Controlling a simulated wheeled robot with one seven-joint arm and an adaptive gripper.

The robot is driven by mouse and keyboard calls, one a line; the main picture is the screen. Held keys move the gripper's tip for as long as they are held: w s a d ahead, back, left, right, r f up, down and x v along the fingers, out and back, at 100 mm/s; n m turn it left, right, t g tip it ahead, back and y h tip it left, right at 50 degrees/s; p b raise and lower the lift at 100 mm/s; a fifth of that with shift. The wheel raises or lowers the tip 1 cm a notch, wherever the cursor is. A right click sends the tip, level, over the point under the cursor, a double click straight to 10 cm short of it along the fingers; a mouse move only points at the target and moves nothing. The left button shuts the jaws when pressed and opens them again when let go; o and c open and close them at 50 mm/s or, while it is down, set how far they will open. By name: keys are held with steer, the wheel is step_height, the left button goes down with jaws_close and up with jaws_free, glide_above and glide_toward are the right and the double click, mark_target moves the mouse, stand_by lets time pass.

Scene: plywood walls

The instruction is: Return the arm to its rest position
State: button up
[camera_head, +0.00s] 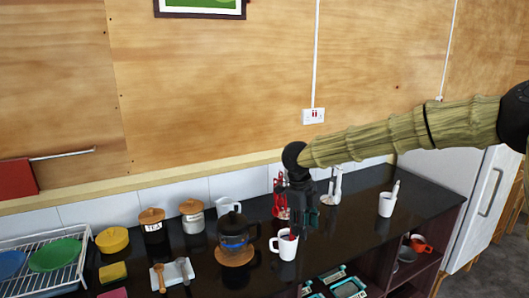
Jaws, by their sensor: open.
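My arm (415,130) reaches in from the right edge, and its wrist bends downward over the dark counter. My gripper (303,220) points down, open, with nothing visible between its fingers. It is just above and to the right of a white mug (284,248) in the picture. A small red item (292,234) shows at the mug's rim. I cannot tell whether the fingers touch the mug.
Behind my gripper stand red utensils (280,196) and white utensils (337,184). A glass pot (234,228), lidded jars (152,224) and a dish rack (40,262) are to the left.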

steer(key=s+d+f+n+t+h+b, duration=0.1)
steer(key=s+d+f+n, duration=0.25)
steer(key=f, duration=0.75)
steer(key=s+d+f+n+t+h+b, duration=0.15)
steer(key=s+f+n, duration=0.35)
steer(key=f, duration=0.7)
steer(key=s+d+f+n+t+h+b, duration=0.1)
steer(key=s+d+f+n+t, duration=0.2)
steer(key=f, duration=0.8)
steer(key=s+d+f+n+g+y+b, duration=0.1)
steer(key=s+f+n+y, duration=0.1)
steer(key=s+f+n, duration=0.6)
steer(key=s+f+n+g+y+b, duration=0.15)
steer(key=s+f, duration=0.25)
steer(key=s, duration=0.9)
steer(key=s+d+f+n+g+y, duration=0.1)
steer(key=s+n, duration=0.1)
steer(key=s, duration=0.6)
steer(key=s+d+f+n+g+y, duration=0.1)
steer(key=s+n+g, duration=0.1)
steer(key=s, duration=0.7)
steer(key=shift+f+n+b, duration=0.2)
steer(key=shift+n+b, duration=0.2)
steer(key=shift+n, duration=0.3)
steer(key=shift+a, duration=0.1)
